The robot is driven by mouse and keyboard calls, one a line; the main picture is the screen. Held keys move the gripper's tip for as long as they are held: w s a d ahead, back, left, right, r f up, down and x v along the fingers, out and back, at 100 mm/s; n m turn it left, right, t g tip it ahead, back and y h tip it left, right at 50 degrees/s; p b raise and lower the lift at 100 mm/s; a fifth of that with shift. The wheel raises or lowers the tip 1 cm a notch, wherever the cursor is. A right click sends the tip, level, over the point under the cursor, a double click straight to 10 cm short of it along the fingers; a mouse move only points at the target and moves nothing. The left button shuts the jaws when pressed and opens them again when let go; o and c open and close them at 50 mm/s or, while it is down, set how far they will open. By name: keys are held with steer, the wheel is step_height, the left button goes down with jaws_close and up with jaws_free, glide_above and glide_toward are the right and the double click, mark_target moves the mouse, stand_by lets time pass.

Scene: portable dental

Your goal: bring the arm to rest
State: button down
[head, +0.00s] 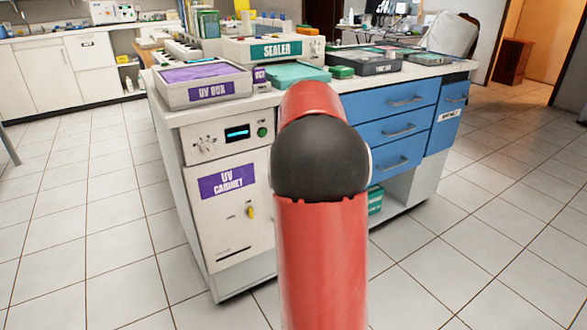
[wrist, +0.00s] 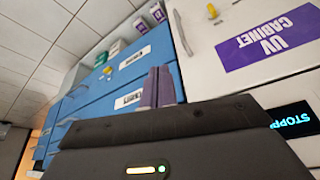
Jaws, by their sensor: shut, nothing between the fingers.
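My red arm with its black joint rises in the middle of the head view and hides my gripper there. In the wrist view my gripper (wrist: 158,72) shows as two purple-grey fingers close together above its dark body. The fingers are shut with nothing between them. Behind them are the blue drawers of the bench, and the picture is turned over. The UV cabinet (head: 227,228) stands at the bench's left end, and its purple label also shows in the wrist view (wrist: 267,38).
The white bench carries a UV box (head: 204,84), a sealer (head: 275,50), a teal tray (head: 297,74) and a dark case (head: 385,66). Blue drawers (head: 393,128) face the front right. Tiled floor (head: 100,215) is clear on both sides. A white counter (head: 75,68) stands at the back left.

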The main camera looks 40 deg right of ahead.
steer(key=s+a+r+n, duration=0.1)
steer(key=s+a+r, duration=0.15)
steer(key=a, duration=0.45)
steer(key=s+a+r+n+t+y, duration=0.1)
steer(key=s+a, duration=0.3)
steer(key=a, duration=0.2)
steer(key=s+a+r+n, duration=0.1)
steer(key=s+a, duration=0.2)
steer(key=a, duration=0.4)
steer(key=s+a+f+n, duration=0.1)
steer(key=s+a+f, duration=0.2)
steer(key=s+a, duration=0.3)
steer(key=s+a+f+n+y, duration=0.1)
steer(key=s+a+f, duration=0.2)
steer(key=s+a, duration=0.3)
steer(key=s, duration=0.3)
steer(key=shift+a+f+n+t, duration=0.25)
steer(key=shift+a+n+t, duration=0.15)
steer(key=c, duration=2.2)
jaws_free()
